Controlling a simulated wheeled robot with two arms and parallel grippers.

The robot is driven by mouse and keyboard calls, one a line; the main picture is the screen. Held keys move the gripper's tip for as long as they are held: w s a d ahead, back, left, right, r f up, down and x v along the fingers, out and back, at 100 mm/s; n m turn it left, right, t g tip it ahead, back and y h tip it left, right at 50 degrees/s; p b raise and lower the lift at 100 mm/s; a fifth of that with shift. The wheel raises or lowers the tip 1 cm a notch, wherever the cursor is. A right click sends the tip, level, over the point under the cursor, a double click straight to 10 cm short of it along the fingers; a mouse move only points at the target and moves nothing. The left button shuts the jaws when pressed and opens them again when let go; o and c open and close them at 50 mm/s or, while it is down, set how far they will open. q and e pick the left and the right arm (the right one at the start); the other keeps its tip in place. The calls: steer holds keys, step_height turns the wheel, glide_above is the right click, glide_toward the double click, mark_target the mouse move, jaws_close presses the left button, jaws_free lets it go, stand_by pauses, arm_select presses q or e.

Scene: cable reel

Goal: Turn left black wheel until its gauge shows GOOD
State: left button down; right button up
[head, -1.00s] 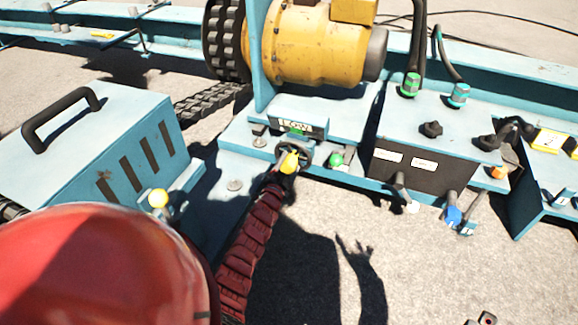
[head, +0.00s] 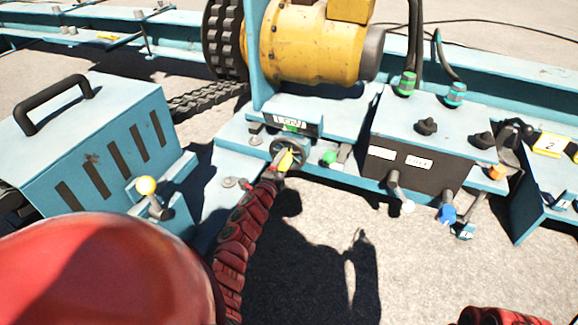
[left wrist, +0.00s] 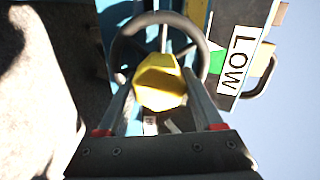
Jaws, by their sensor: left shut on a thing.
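The left black wheel (head: 275,149) stands upright below its gauge on the blue machine. In the left wrist view the wheel (left wrist: 205,53) shows as a dark rim with a yellow knob (left wrist: 160,82) in front of it. My left gripper (head: 285,163) is at the wheel, its fingers on either side of the yellow knob and shut on it. The gauge (head: 292,122) is hard to read in the head view. In the left wrist view the gauge (left wrist: 237,60) reads LOW, with a green patch beside the label. My right gripper is out of view.
A yellow motor (head: 310,45) sits above the wheel. A green knob (head: 329,157) is just right of it. A blue vented box (head: 100,140) with a black handle stands at the left.

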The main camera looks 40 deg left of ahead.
arm_select(q)
steer(key=shift+f, duration=0.1)
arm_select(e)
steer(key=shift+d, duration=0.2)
arm_select(q)
steer(key=shift+c, duration=0.2)
jaws_free()
